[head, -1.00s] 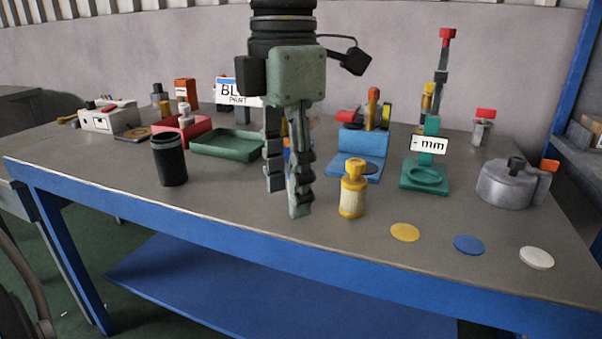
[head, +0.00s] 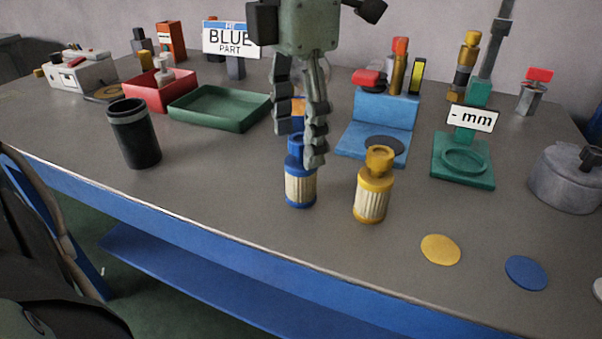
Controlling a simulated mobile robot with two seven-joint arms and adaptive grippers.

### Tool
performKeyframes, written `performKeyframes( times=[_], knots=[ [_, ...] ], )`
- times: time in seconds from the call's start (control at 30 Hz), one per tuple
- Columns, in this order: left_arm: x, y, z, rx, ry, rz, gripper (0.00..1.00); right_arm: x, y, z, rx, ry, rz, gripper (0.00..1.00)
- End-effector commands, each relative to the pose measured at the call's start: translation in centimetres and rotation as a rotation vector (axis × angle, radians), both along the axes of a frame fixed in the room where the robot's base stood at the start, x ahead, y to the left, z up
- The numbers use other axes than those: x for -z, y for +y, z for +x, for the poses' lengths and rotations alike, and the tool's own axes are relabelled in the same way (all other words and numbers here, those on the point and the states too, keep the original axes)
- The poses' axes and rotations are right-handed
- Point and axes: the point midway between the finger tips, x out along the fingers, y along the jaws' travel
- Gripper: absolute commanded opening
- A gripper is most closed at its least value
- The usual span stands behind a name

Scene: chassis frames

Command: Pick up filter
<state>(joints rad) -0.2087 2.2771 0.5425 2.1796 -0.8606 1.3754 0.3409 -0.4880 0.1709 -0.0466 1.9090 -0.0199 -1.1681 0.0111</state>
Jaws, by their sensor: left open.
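A blue filter (head: 300,188) with a pale pleated middle stands upright near the front of the table. A yellow filter (head: 372,200) of the same shape stands upright just to its right. My left gripper (head: 301,148) points down, open, with its fingers at the top of the blue filter. One finger covers the right part of the filter's top; whether they touch is unclear. A sign (head: 231,38) at the back reads "BLUE PART". My right gripper is not in view.
A dark cup (head: 134,135), green tray (head: 219,108) and red bin (head: 160,90) stand to the left. A blue stand (head: 385,108), green fixture (head: 463,170) and grey pot (head: 566,180) are to the right. Yellow (head: 441,250) and blue discs (head: 526,272) lie in front.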

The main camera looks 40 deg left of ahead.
Motion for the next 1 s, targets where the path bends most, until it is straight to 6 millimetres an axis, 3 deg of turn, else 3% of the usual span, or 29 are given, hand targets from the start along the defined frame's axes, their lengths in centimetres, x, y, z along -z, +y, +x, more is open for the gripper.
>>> performKeyframes(
  times=[0.17,0.33,0.63,1.0],
  knots=[
    [2.5,-0.2,0.2,0.001,0.006,0.001,0.62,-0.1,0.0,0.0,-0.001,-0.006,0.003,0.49],
    [4.7,-0.3,0.3,0.000,0.002,0.000,0.62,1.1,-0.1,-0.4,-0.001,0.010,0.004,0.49],
    [5.2,-0.3,0.3,-0.001,-0.001,0.000,0.62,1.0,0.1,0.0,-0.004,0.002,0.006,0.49],
    [5.2,-0.3,0.3,-0.001,-0.001,0.000,0.17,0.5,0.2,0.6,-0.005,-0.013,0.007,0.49]
  ],
)
